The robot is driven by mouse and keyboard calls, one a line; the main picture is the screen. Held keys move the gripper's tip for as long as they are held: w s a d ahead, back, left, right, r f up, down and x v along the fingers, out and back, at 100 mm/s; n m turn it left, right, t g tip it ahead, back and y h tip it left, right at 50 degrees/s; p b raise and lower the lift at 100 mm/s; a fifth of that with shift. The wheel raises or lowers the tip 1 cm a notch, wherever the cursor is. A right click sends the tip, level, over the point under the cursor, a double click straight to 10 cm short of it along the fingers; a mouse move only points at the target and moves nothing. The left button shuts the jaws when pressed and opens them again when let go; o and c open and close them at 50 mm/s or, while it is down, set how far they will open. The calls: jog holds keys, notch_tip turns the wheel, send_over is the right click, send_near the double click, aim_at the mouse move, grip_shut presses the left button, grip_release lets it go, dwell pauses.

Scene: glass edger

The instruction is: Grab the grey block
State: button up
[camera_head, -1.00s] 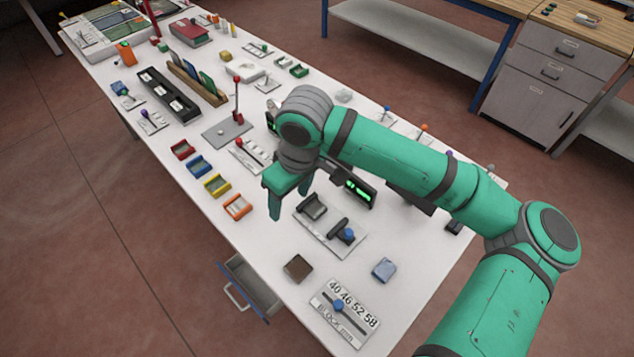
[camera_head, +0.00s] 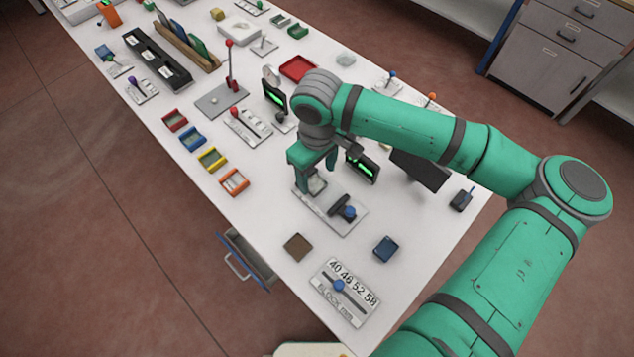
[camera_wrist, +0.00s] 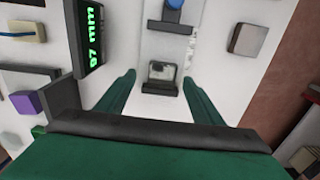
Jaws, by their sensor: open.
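The grey block (camera_head: 317,184), small and shiny, sits in the grey fixture (camera_head: 345,222) that has a blue-knobbed slider. In the wrist view the block (camera_wrist: 162,71) is at the centre, against a dark jaw of the fixture. My gripper (camera_head: 317,172) is open above the fixture, fingers pointing down. In the wrist view its fingertips (camera_wrist: 160,79) appear on either side of the block, with gaps on both sides. Whether the tips are level with the block is hard to tell.
A green-lit display (camera_wrist: 92,36) stands close beside the gripper. A brownish block (camera_head: 298,247), a blue block (camera_head: 386,249) and a numbered slider plate (camera_head: 341,290) lie nearer the table's front. Coloured trays (camera_head: 211,159) are at left. An open drawer (camera_head: 248,256) juts from the table's edge.

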aim_at(315, 184)
jog(key=shift+a+f, duration=0.2)
jog(key=shift+f, duration=0.55)
jog(key=shift+a+f, duration=0.15)
jog(key=shift+f, duration=0.6)
jog(key=shift+s, duration=0.1)
jog(key=shift+d, duration=0.1)
jog(key=c, duration=1.2)
jog(key=shift+r, duration=0.15)
